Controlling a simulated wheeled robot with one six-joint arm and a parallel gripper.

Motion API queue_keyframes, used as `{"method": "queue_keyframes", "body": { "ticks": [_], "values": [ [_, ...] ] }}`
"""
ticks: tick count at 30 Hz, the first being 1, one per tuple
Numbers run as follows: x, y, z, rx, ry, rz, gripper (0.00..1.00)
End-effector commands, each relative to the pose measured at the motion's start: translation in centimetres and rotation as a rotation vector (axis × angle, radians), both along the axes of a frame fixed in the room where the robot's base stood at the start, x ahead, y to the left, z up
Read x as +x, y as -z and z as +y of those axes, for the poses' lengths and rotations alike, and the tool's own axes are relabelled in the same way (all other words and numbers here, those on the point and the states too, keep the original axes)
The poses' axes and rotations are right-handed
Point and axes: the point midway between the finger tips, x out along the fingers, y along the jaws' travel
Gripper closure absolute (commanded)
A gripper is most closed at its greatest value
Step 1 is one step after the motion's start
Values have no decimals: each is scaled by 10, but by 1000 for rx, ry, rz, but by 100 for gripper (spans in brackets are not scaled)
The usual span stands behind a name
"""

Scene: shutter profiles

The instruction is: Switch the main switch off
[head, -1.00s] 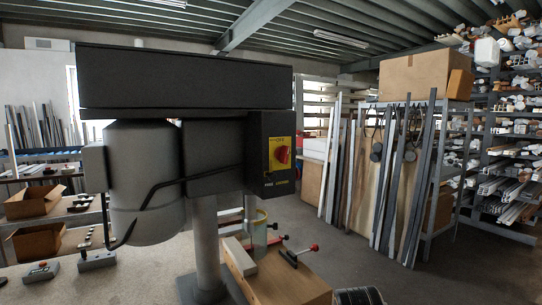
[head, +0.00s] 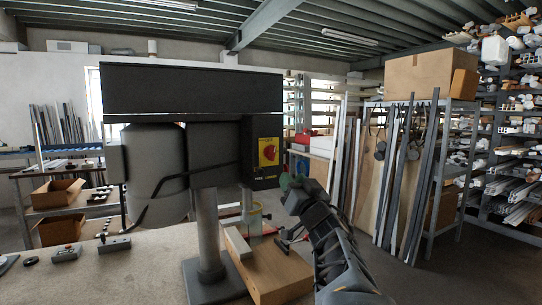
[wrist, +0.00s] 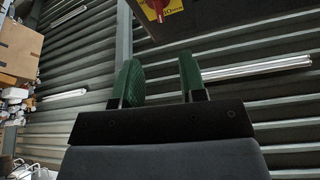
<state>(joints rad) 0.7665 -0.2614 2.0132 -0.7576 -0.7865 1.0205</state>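The main switch (head: 268,152) is a red knob on a yellow plate, on the dark box at the right end of the drill press head (head: 190,92). Its exact setting is too small to read. In the wrist view, part of the red knob (wrist: 172,6) shows at the top edge, cut off by the frame. My gripper (head: 288,184) is just right of and below the switch in the head view, apart from it. In the wrist view my gripper (wrist: 160,80) has its two green fingers spread with nothing between them.
A grey column (head: 207,235) carries the drill press above a bench. Long profiles (head: 405,180) lean on a rack at right. Open floor lies at the lower right.

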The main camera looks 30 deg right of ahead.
Motion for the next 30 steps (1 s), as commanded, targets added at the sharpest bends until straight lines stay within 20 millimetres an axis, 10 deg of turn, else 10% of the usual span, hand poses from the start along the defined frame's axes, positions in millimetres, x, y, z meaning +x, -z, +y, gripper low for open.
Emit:
{"method": "queue_keyframes", "body": {
  "ticks": [18,30],
  "values": [
    [97,-41,-20,8,-3,2,62],
    [121,-49,-26,7,-1,2,62]
  ]
}}
